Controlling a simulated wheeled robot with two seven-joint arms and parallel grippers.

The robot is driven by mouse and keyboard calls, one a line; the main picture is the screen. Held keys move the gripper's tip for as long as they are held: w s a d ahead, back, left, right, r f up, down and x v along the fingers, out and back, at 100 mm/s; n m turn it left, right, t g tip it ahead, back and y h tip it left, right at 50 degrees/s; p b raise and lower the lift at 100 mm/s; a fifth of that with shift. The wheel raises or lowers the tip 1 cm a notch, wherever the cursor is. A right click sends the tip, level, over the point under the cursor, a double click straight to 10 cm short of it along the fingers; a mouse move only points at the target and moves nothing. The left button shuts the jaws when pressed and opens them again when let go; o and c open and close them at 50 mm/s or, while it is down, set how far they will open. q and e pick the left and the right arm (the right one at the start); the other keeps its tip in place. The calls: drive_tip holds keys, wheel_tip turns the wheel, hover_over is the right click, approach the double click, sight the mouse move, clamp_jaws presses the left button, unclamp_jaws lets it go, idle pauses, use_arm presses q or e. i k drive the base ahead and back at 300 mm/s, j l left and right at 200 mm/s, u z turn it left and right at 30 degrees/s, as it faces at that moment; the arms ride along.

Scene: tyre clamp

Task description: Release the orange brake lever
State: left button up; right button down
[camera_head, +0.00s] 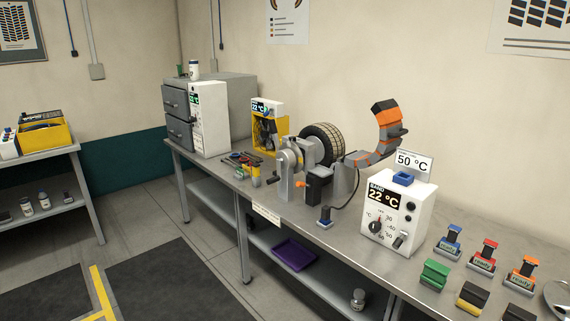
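A small tyre (335,132) is mounted on a grey metal stand (287,183) on the workbench. A small orange part (313,184) sits on a dark block at the front of the stand; it looks like the brake lever, but it is too small to tell its position. An open, curved orange-and-grey segmented band (387,117) rises to the right of the tyre. Neither of my grippers is in view.
A purple tray (294,255) lies on the lower shelf. The floor in front is clear.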

sight(298, 183)
drive_tip(key=i+u, duration=0.15)
drive_tip(key=i, duration=0.3)
drive_tip(key=i+l+u, duration=0.1)
drive_tip(key=i, duration=0.35)
drive_tip(key=i+l+u, duration=0.15)
drive_tip(key=i, duration=0.25)
drive_tip(key=i+l+u, duration=0.1)
drive_tip(key=i, duration=0.35)
